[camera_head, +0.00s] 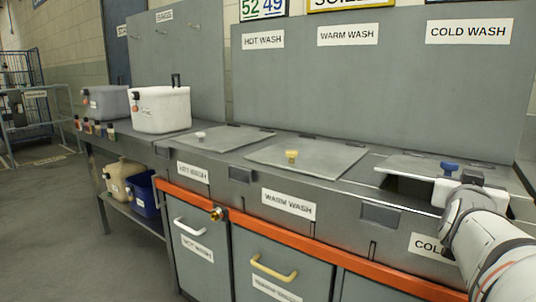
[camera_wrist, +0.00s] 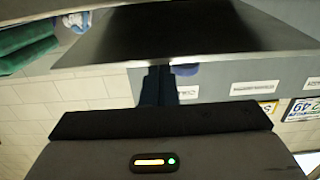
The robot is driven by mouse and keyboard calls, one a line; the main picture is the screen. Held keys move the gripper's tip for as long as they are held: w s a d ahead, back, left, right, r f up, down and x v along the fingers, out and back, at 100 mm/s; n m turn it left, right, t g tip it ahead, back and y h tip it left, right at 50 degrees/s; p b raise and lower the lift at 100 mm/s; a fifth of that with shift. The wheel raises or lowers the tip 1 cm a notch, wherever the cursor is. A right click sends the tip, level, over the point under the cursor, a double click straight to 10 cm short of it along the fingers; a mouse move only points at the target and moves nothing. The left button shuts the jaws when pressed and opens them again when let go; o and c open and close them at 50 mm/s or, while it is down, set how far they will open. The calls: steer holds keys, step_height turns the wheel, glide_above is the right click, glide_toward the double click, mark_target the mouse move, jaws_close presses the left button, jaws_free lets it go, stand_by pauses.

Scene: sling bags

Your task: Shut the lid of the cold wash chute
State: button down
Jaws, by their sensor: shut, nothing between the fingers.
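The cold wash lid (camera_head: 405,163) is a grey plate with a blue knob (camera_head: 449,167), at the right of the counter in the head view. It stands partly open, with the dark chute opening (camera_head: 408,188) showing below its front edge. My gripper (camera_head: 462,182) is at the right front of the lid, close to the knob; its fingertips are hard to make out there. In the wrist view the shut, empty fingers (camera_wrist: 158,72) reach to the edge of a dark plate (camera_wrist: 190,38), apparently the lid. Whether they touch it, I cannot tell.
The warm wash lid (camera_head: 310,158) with a yellow knob and the hot wash lid (camera_head: 225,138) with a pale knob lie flat to the left. A white box (camera_head: 160,110) and small bottles stand farther left. A grey back panel (camera_head: 380,95) rises behind the lids.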

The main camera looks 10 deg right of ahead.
steer(key=shift+s+a+f, duration=0.15)
steer(key=shift+f, duration=0.7)
